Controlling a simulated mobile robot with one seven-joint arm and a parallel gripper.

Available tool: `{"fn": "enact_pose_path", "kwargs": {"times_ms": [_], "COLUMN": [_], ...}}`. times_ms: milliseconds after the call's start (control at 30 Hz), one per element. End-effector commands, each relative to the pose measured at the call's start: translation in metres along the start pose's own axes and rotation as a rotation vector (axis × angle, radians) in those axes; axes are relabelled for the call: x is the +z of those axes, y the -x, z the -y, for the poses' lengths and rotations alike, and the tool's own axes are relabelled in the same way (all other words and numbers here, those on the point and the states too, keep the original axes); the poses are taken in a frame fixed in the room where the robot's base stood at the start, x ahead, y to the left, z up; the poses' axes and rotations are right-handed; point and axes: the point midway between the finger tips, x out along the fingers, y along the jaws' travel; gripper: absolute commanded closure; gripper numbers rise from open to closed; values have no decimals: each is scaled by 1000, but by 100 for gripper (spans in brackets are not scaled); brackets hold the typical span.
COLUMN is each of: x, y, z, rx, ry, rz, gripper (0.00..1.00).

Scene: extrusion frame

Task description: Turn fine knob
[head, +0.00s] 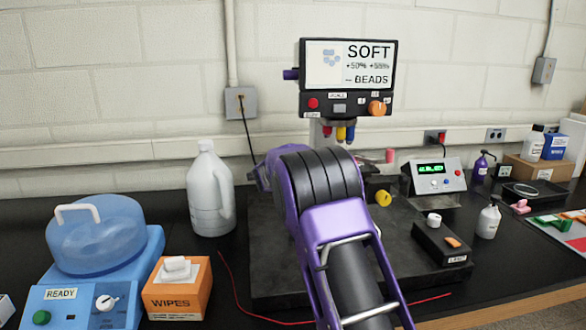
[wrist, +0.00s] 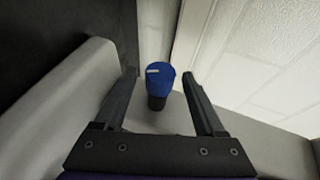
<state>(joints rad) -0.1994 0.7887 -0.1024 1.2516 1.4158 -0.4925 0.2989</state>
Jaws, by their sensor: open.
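A blue cylindrical knob (wrist: 158,86) with a white mark on its end and a darker base shows in the wrist view. My gripper (wrist: 160,74) is open, with one finger on each side of the knob and a visible gap on both sides. Nothing is held. In the head view my purple arm hides the gripper, this knob and much of the instrument under the screen (head: 349,66). A yellow knob (head: 383,198) shows to the right of my arm. No label tells which knob is the fine one.
The instrument stands on a dark slab (head: 280,270). A small black box (head: 441,243) and a meter (head: 437,177) are to the right. A white jug (head: 210,190), a wipes box (head: 178,288) and a blue-domed device (head: 95,240) are to the left. A wall is close behind.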

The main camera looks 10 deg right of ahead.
Motion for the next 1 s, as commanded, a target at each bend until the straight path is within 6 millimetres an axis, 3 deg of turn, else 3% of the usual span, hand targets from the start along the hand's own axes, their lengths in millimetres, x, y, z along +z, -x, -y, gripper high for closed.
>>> {"fn": "enact_pose_path", "kwargs": {"times_ms": [400, 800, 1000], "x": [-1, 0, 0], "y": [-8, -7, -8], "z": [0, 0, 0], "rx": [0, 0, -2], "ry": [-1, -1, -1], "rz": [-1, -1, 0], "gripper": [28, 98, 100]}}
